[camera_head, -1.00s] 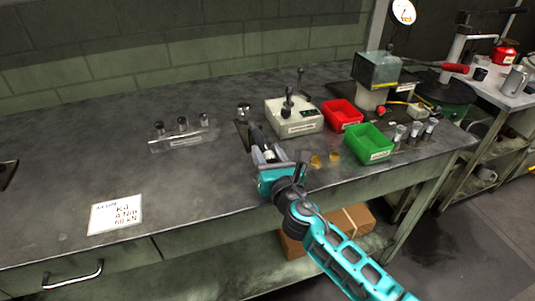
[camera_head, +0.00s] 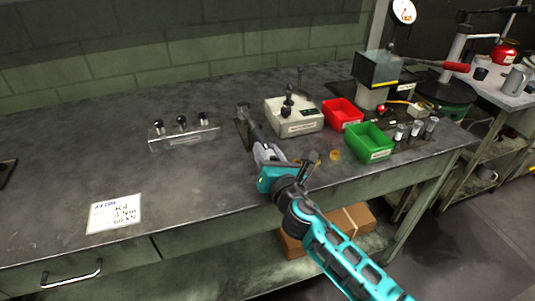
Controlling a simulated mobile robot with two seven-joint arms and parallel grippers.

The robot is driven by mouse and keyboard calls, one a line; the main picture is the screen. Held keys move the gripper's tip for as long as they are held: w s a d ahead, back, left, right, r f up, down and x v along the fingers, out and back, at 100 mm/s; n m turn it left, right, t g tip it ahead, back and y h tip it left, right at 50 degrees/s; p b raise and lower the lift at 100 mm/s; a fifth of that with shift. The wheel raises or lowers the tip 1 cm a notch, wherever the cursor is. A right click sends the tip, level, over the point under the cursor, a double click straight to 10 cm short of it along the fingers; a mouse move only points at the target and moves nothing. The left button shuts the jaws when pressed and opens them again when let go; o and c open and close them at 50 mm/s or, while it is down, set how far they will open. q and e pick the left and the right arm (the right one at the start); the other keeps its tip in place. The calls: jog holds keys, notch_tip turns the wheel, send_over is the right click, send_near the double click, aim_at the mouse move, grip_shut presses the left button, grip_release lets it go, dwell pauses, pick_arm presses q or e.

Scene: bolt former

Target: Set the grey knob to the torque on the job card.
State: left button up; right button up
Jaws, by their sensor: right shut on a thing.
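The job card (camera_head: 115,214) lies flat at the front left of the bench; its small print seems to read K4, 4 Nm, 60 kN. My right gripper (camera_head: 266,153) is over the middle of the bench, shut on a dark rod-like tool (camera_head: 256,131). The tool points away from me towards the back left. The jaws hide the tool's near end. My left gripper is not in view.
A clear rack (camera_head: 185,139) with several black-topped pieces stands left. A white box (camera_head: 294,118) with a lever, a red bin (camera_head: 343,115) and a green bin (camera_head: 369,143) stand right. A gold disc (camera_head: 335,155) lies by the green bin. The bench's left middle is clear.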

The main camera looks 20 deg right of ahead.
jog(key=m, duration=0.3)
jog(key=shift+f+m+b, duration=0.1)
jog(key=shift+m+b, duration=0.3)
jog(key=m, duration=0.3)
jog(key=shift+m, duration=0.3)
jog(key=m, duration=0.3)
jog(key=shift+m+b, duration=0.3)
jog(key=shift+b, duration=0.1)
jog(key=shift+m, duration=2.1)
jog(key=o, duration=1.1)
jog(key=shift+c, duration=0.2)
jog(key=shift+s, duration=0.1)
jog(key=s, duration=1.2)
jog(key=shift+s+d, duration=0.25)
jog(key=shift+s, duration=0.15)
